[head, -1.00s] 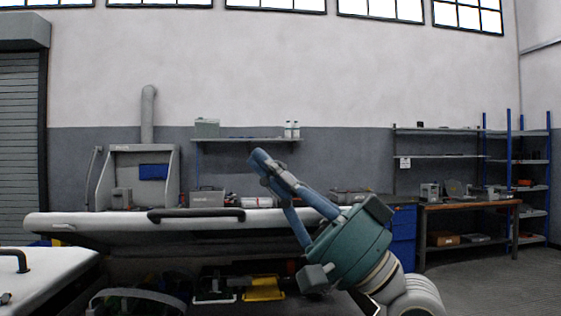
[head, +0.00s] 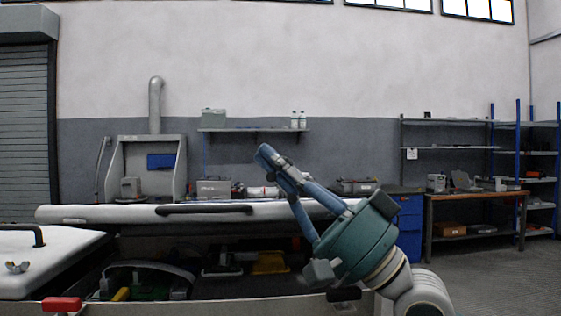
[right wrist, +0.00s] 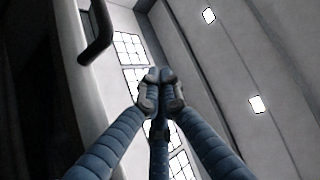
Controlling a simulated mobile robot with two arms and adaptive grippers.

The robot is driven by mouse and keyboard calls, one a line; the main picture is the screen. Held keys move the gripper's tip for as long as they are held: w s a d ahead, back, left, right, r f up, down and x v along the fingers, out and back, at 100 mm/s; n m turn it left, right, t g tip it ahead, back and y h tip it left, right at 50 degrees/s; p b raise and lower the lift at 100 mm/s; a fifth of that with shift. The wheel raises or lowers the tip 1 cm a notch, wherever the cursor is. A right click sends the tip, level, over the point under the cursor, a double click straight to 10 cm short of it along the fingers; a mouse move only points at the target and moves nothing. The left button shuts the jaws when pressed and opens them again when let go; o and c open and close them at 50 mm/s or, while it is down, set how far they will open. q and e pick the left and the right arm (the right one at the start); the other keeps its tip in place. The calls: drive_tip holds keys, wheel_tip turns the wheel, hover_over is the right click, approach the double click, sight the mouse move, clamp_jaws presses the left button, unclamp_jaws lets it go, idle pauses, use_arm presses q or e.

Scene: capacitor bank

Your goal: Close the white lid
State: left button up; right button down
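The white lid (head: 110,214) spans the middle of the head view, raised above an open compartment, its front edge facing me. A dark bar handle (head: 205,209) sits on that edge, and it also shows in the right wrist view (right wrist: 95,38). My right gripper (head: 264,153) points up and left, its blue fingers overlapping the lid's right part in the picture, right of the handle. In the right wrist view its fingertips (right wrist: 158,76) meet with nothing visible between them. Contact with the lid cannot be told. My left gripper is out of view.
A second white lid (head: 60,262) with a dark handle is at the left. The open compartment below holds green and yellow items (head: 150,284). A red latch (head: 62,304) sits on its front rim. A workbench (head: 470,196) stands back right, with clear floor before it.

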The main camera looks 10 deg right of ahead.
drive_tip(key=shift+a+f, duration=0.25)
drive_tip(key=shift+f, duration=0.15)
drive_tip(key=s+d, duration=0.6)
drive_tip(key=d, duration=0.5)
drive_tip(key=shift+s+d, duration=0.15)
drive_tip(key=shift+d, duration=0.25)
